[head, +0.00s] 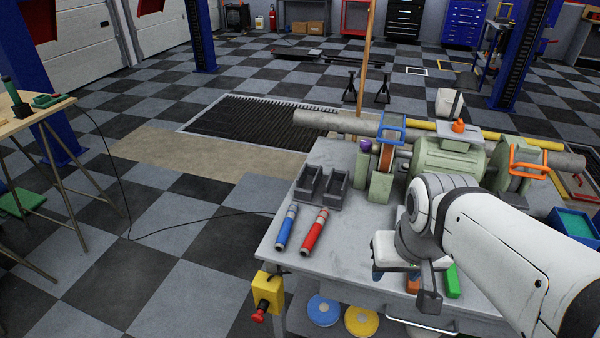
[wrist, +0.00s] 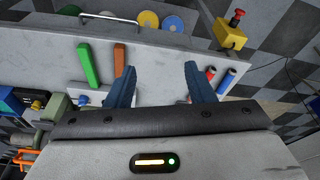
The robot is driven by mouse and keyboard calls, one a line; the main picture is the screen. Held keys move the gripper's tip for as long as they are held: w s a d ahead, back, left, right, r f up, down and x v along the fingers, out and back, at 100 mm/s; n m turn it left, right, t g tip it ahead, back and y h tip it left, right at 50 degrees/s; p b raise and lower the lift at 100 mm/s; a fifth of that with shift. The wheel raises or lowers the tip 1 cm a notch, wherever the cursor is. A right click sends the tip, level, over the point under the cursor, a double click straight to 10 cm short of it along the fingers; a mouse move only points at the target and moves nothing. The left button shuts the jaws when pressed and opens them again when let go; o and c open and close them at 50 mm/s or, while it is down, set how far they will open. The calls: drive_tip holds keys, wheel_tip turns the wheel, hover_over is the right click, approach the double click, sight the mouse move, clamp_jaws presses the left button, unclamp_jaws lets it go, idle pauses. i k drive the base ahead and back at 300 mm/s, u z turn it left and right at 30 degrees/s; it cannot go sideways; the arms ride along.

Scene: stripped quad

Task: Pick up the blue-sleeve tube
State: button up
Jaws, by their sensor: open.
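The blue-sleeve tube (head: 286,228) lies on the grey workbench (head: 345,258) near its left edge, with bare metallic ends. A similar red-sleeve tube (head: 315,230) lies just to its right. In the wrist view, the blue-sleeve tube (wrist: 227,79) shows beyond the right finger, with the red-sleeve tube (wrist: 208,75) between it and that finger. Their far ends are partly hidden by my wrist. My gripper (wrist: 160,66) is open and empty, its blue fingers over the bench, apart from both tubes. In the head view my arm hides most of the gripper.
A dark slotted holder (head: 322,190) stands behind the tubes. A green bar (head: 452,282) and an orange bar (wrist: 120,58) lie near my gripper. A green motor assembly (head: 450,160) fills the back right. The bench front between tubes and arm is clear.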

sight(280, 242)
drive_tip(key=u, duration=1.95)
drive_tip(key=k, duration=1.5)
drive_tip(key=z, duration=1.45)
drive_tip(key=i, duration=1)
drive_tip(key=z, duration=0.05)
